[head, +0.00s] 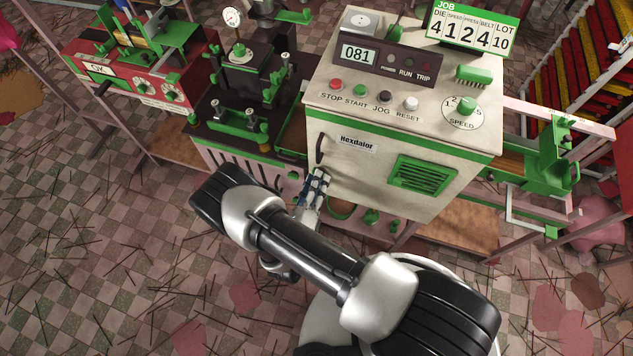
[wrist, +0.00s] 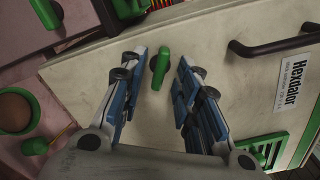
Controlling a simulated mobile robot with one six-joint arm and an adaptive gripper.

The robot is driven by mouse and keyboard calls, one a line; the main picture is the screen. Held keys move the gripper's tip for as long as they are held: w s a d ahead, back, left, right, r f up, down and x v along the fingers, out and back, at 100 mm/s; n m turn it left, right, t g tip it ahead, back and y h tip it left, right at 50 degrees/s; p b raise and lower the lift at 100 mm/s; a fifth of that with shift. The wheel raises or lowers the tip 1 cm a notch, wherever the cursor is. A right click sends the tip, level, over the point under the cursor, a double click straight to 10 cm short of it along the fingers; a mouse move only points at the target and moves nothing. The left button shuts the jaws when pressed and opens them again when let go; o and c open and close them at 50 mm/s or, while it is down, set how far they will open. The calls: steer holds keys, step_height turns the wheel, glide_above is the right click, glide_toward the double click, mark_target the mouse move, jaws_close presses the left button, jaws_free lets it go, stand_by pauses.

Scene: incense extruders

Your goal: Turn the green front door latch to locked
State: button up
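The green front door latch (wrist: 160,68) shows in the wrist view as a short lever on the cream door (wrist: 225,95). It points roughly up and down in that picture, about crosswise to the dark door handle (wrist: 275,46). My gripper (wrist: 156,76) is open, with one blue-padded finger on each side of the latch and a visible gap to both. In the head view my gripper (head: 316,184) is at the lower left of the machine's front door (head: 370,165), below the handle (head: 320,148). The latch is hidden there. No locked or unlocked mark is readable.
A green vent (head: 422,176) is on the door's right side. Green knobs (head: 371,216) sit below the door. The control panel (head: 400,105) with buttons and a speed dial is on top. A dark press (head: 245,100) stands to the left. The checkered floor in front holds scattered sticks.

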steer(key=shift+w, duration=0.2)
jaws_close()
stand_by(0.3)
